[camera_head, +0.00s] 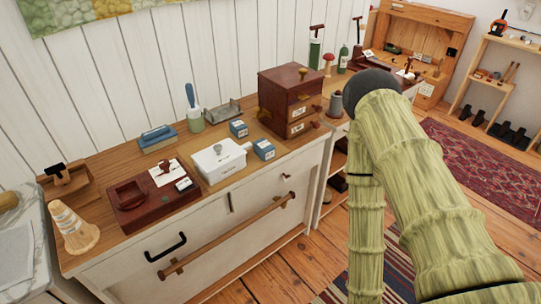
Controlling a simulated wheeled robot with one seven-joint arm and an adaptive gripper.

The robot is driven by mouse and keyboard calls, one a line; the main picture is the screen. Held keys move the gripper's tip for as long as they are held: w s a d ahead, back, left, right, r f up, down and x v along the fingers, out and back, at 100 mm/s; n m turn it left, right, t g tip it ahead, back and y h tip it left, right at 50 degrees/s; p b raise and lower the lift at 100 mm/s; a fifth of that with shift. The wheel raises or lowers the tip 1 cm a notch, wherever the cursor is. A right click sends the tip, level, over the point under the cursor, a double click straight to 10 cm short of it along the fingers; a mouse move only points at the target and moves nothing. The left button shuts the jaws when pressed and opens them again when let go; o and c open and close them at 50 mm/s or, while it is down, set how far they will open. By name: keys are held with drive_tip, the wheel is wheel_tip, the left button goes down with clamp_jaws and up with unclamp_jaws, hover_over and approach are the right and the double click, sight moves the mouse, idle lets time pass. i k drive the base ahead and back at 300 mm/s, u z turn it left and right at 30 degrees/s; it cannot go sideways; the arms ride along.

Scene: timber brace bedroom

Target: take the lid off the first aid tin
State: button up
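A white box-shaped tin (222,172), which looks like the first aid tin, stands on the wooden top of a white dresser. Its white lid (217,155) is on and has a small grey knob in the middle. A dark-marked label is on its front, too small to read. My arm crosses the right side of the view, to the right of the tin and apart from it. My gripper does not show, so its opening is hidden.
Small blue boxes (264,149) stand close to the tin's right. A red drawer chest (290,100) stands behind right. The dresser's front edge is just before the tin.

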sight(211, 159)
drive_tip(key=u, duration=3.7)
drive_tip(key=k, duration=1.4)
drive_tip(key=z, duration=2)
